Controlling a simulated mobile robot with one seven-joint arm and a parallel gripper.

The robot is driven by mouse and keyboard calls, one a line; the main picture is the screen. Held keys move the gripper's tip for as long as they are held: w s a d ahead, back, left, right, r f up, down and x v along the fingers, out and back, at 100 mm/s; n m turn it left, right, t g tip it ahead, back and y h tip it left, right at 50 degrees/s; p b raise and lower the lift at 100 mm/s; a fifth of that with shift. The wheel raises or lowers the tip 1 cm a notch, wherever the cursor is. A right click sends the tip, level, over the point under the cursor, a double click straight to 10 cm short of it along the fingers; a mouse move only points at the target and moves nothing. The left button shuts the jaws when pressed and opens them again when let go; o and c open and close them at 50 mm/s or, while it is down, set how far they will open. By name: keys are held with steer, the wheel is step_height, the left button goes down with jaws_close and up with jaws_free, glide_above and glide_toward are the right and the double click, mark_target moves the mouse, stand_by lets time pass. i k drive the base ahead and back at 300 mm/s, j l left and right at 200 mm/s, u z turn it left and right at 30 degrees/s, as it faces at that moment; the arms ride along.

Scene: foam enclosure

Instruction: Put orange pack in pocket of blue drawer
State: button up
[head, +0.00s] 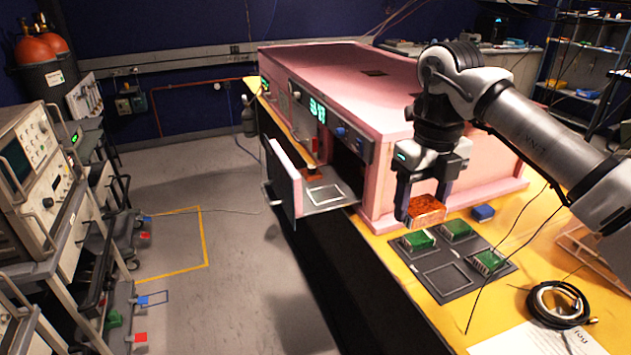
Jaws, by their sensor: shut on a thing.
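My gripper (424,215) points down and is shut on the orange pack (427,209), holding it above the yellow table, just behind the dark mat. An open drawer sticks out of the pink foam enclosure to the left of my gripper. Its front panel (282,182) looks dark blue-grey, and its grey floor (335,202) has a light outlined pocket (324,195) that looks empty. A small orange-brown piece (314,172) shows near the drawer's inner back side.
A dark mat (458,292) bears several green packs (419,240) and an empty outlined place. The pink enclosure (345,75) rises behind the drawer. A black cable coil (558,302) lies at right.

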mark_target(326, 195)
steer(key=i+j, duration=0.2)
steer(key=i, duration=0.2)
steer(key=i+j, duration=0.25)
steer(key=i, duration=0.15)
steer(key=i+j, duration=0.2)
steer(key=i, duration=0.2)
